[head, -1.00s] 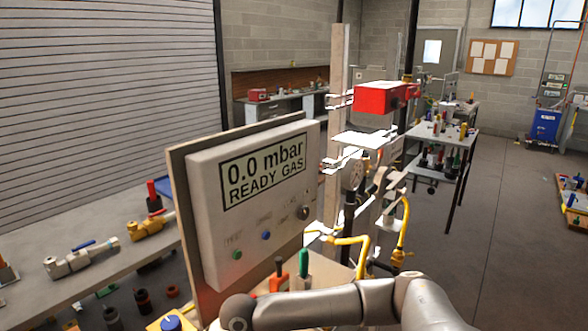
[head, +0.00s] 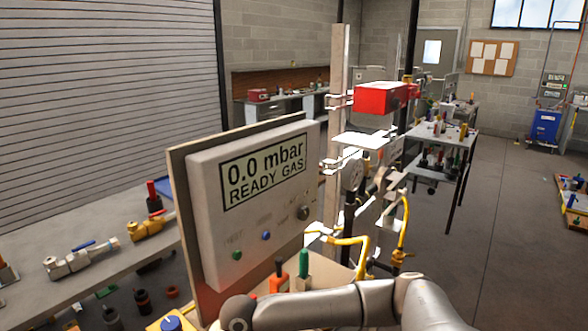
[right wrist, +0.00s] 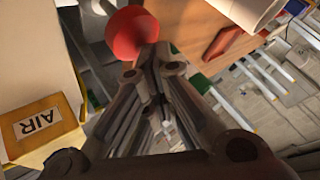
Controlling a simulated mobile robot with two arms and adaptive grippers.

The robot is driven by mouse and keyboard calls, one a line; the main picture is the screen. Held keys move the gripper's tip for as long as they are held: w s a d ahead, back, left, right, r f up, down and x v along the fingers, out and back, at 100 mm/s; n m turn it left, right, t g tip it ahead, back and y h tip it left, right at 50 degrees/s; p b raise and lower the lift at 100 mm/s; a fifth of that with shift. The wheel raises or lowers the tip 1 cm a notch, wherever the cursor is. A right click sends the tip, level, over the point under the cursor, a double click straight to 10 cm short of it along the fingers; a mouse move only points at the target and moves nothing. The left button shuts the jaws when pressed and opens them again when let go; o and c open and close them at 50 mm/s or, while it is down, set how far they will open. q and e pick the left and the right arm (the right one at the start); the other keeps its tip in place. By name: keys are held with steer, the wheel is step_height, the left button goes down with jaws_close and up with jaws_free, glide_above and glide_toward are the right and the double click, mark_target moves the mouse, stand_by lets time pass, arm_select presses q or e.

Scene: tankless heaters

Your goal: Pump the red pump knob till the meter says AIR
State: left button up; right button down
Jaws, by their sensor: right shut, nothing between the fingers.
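The meter (head: 262,172) is a pale panel on a board in the head view. Its screen reads "0.0 mbar READY GAS". The red pump knob (right wrist: 132,35) is a round ball at the top of the right wrist view. My right gripper (right wrist: 150,62) is shut and empty, with its fingertips right by the knob's lower edge. I cannot tell whether they touch it. A yellow box with an "AIR" label (right wrist: 40,122) is at the left of the wrist view. In the head view the knob and right gripper are hidden. My left gripper is out of view.
Yellow hoses (head: 350,240) and a gauge (head: 353,176) stand right of the meter. A grey bench (head: 115,262) with valves is at the left. Tools with green and orange handles (head: 303,264) stand just behind my right arm.

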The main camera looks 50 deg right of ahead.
steer(key=shift+f, duration=0.65)
stand_by(0.4)
steer(key=shift+r+p, duration=0.65)
steer(key=shift+p, duration=0.1)
steer(key=shift+r, duration=0.1)
step_height(320, 180, up, 6)
steer(key=p, duration=0.6)
steer(key=shift+p, duration=0.3)
steer(key=shift+w, duration=0.1)
stand_by(1.2)
